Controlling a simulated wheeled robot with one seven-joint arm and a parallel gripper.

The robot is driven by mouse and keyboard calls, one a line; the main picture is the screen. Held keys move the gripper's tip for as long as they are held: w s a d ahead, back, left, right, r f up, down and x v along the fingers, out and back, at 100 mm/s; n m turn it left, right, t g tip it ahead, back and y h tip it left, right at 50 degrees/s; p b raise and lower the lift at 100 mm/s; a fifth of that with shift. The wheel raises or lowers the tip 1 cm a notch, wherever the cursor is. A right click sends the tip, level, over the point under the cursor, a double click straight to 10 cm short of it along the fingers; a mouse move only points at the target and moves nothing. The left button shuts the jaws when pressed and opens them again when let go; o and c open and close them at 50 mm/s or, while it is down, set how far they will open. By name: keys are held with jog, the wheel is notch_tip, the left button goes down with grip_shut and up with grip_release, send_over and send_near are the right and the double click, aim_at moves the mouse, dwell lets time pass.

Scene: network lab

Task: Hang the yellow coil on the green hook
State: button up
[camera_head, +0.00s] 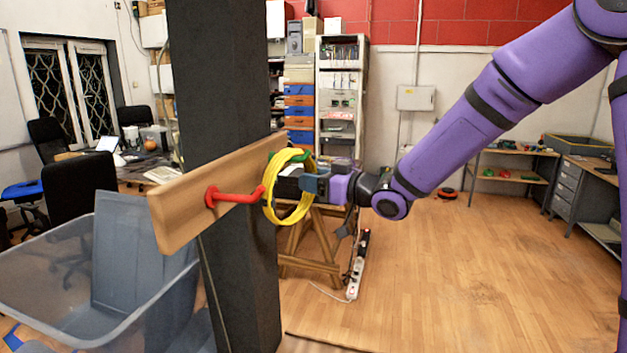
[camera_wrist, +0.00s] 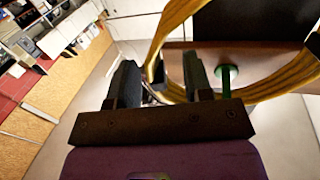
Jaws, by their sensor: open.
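The yellow coil (camera_head: 270,208) is upright beside the right end of the wooden board (camera_head: 175,212). Part of the green hook (camera_head: 303,158) shows at the coil's top; my gripper and the coil hide the rest. In the wrist view the green hook (camera_wrist: 226,80) appears inside the loop of the coil (camera_wrist: 285,80). Whether the coil's weight rests on the hook, I cannot tell. My gripper (camera_head: 291,183) is at the coil. In the wrist view its fingers (camera_wrist: 160,82) are apart, and one side of the coil passes between them.
A red hook (camera_head: 236,198) sticks out of the board, left of the coil. The board is fixed to a dark post (camera_head: 225,80). A grey bin (camera_head: 140,290) stands at lower left. A wooden trestle (camera_head: 310,265) and a power strip (camera_head: 357,265) are behind. Floor at right is clear.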

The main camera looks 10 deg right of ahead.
jog(key=s+d+r+m+h, duration=0.2)
jog(key=s+d+m+h, duration=0.2)
jog(key=s+d+h, duration=0.55)
jog(key=s+d+r+m+h, duration=0.3)
jog(key=s+d+h, duration=0.35)
jog(key=d, duration=0.55)
jog(key=s+m+g, duration=0.1)
jog(key=s+g, duration=0.1)
jog(key=s, duration=0.7)
jog(key=s+d+f+m+g+y, duration=0.1)
jog(key=s+m+g, duration=0.1)
jog(key=s, duration=0.8)
jog(key=shift+s+d+f+g+y, duration=0.25)
jog(key=shift+s+g+y, duration=0.05)
jog(key=shift+g, duration=0.5)
